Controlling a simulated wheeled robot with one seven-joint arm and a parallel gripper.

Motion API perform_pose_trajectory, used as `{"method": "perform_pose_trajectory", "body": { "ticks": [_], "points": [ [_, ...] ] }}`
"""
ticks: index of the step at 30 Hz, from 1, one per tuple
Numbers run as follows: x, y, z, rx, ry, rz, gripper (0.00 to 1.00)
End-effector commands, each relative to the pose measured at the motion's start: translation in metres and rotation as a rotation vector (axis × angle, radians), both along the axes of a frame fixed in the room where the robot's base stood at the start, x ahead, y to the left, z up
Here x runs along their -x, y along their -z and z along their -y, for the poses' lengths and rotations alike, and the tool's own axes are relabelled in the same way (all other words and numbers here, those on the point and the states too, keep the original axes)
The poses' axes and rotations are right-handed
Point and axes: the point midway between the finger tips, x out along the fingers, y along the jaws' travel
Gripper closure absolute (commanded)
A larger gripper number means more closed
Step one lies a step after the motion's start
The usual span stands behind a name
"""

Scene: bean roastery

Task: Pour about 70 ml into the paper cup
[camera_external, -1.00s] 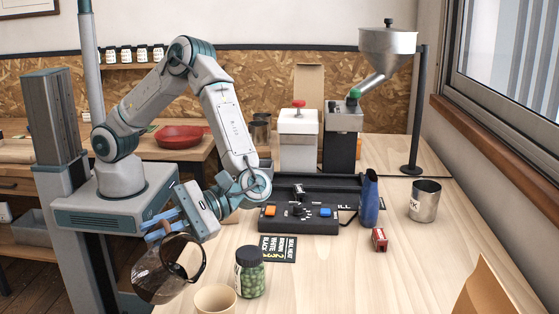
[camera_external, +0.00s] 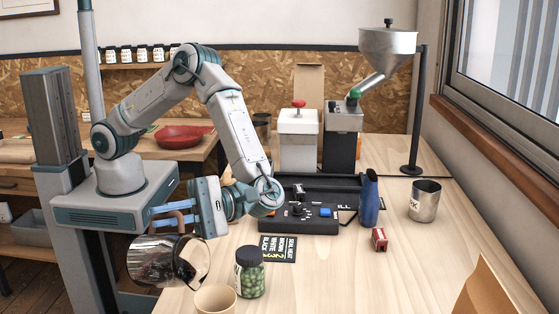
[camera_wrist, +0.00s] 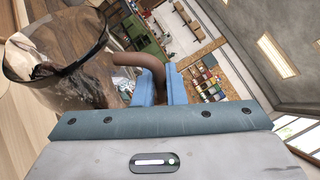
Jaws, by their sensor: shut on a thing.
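My gripper (camera_external: 172,214) is shut on the brown handle (camera_wrist: 135,60) of a glass carafe (camera_external: 150,264). The carafe is held in the air at the left front of the table, strongly tilted, its open side toward the right. It also shows in the wrist view (camera_wrist: 75,85) at upper left, beside the blue fingers. I cannot tell how much it holds, and no stream is visible. The tan paper cup (camera_external: 215,300) stands at the bottom edge, right of and lower in the picture than the carafe. Its inside is not clear and its base is cut off.
A dark-lidded jar of green beans (camera_external: 250,275) stands close right of the cup. Behind it lie a black label card (camera_external: 278,249) and a control box (camera_external: 320,226).

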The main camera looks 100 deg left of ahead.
Motion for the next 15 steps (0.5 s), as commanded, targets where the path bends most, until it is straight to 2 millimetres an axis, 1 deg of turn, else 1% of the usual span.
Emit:
{"method": "perform_pose_trajectory", "body": {
  "ticks": [8, 15],
  "points": [
    [-0.0031, -0.005, 0.0013, -0.008, 0.001, -0.04, 1.0],
    [-0.0102, -0.0116, 0.0035, -0.021, 0.001, -0.084, 1.0]
  ]
}}
